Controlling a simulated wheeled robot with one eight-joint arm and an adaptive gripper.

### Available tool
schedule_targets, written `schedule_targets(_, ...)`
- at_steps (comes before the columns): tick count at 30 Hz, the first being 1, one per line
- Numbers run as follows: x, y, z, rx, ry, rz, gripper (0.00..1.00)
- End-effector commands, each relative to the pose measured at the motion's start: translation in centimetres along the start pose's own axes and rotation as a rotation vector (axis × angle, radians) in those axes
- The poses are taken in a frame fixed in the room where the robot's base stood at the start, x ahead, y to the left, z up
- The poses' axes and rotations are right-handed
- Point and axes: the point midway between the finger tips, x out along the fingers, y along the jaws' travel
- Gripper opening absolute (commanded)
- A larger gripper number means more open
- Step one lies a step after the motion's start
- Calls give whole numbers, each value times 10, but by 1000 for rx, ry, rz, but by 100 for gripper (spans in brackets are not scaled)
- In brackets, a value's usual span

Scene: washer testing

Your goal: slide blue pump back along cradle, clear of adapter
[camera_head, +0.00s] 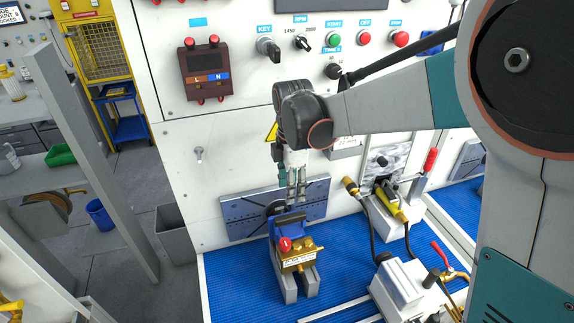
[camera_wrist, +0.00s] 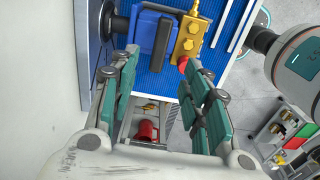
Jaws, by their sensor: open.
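The blue pump (camera_head: 291,222) sits on a grey two-railed cradle (camera_head: 309,284) in the head view. Its brass front (camera_head: 298,260) and red knob (camera_head: 284,244) face the camera. Behind it, the dark round adapter (camera_head: 275,208) is on the slotted plate, partly hidden. In the wrist view, the blue pump (camera_wrist: 154,38) lies beyond the fingertips, with the dark adapter (camera_wrist: 117,24) close against its left side; I cannot tell whether they are engaged. My gripper (camera_head: 293,196) points down just above the pump. In the wrist view its fingers (camera_wrist: 160,62) are apart, with nothing between the pads.
The slotted plate (camera_head: 236,219) is fixed to the white panel behind the pump. A hose with a yellow fitting (camera_head: 394,207) and a white block (camera_head: 403,285) stand to the right. Blue ribbed matting (camera_head: 235,291) is clear left of the cradle.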

Motion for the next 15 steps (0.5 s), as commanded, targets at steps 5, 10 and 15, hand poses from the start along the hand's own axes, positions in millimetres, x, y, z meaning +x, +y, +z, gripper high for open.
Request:
schedule_targets(5, 10, 1, -3, -19, 0, -9, 43)
schedule_targets(10, 34, 1, -3, -17, 0, -8, 43)
schedule_targets(15, 65, 1, -2, -16, 0, -8, 43)
